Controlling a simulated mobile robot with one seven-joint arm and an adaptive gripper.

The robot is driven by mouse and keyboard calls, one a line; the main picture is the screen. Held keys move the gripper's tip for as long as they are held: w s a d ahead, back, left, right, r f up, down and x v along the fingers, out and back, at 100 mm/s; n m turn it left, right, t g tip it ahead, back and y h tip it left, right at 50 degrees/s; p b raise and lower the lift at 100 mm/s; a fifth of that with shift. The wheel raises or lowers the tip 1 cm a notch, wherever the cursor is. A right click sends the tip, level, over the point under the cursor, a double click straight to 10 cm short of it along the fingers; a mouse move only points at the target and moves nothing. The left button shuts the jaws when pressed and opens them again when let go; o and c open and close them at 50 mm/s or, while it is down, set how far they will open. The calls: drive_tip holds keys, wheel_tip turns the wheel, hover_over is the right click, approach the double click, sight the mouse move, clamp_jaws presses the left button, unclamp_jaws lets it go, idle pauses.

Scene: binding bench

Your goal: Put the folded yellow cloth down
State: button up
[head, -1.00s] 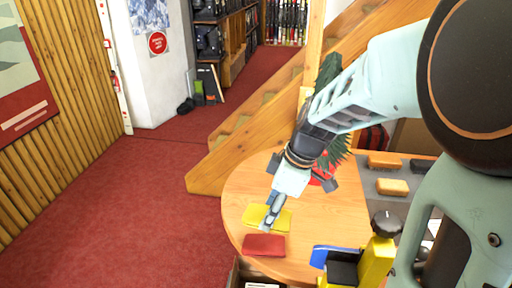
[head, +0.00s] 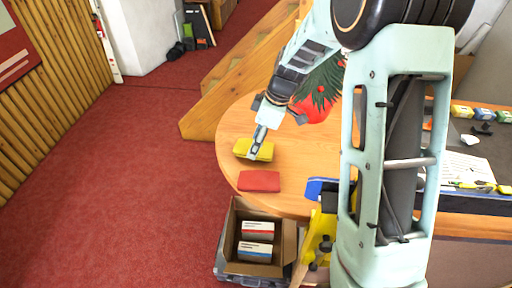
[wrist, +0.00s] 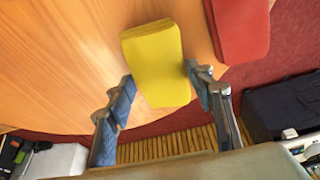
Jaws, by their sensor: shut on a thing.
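The folded yellow cloth (head: 241,147) is at the left side of the round wooden table, in my gripper (head: 255,152). In the wrist view, the yellow cloth (wrist: 155,50) lies between the two fingers of my gripper (wrist: 158,88), which are shut on its sides.
The round wooden table (head: 232,125) has bare wood around the cloths. An open cardboard box (head: 282,243) with small boxes inside is below the front edge. A red and green plant (head: 318,100) stands behind.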

sight(266, 148)
drive_tip(key=shift+f, duration=0.75)
drive_tip(key=shift+r, duration=0.1)
drive_tip(key=o, duration=1)
drive_tip(key=shift+s, duration=0.1)
drive_tip(key=shift+d+r, duration=0.15)
drive_tip(key=b+v, duration=0.1)
drive_tip(key=v, duration=0.9)
drive_tip(key=shift+r, duration=0.1)
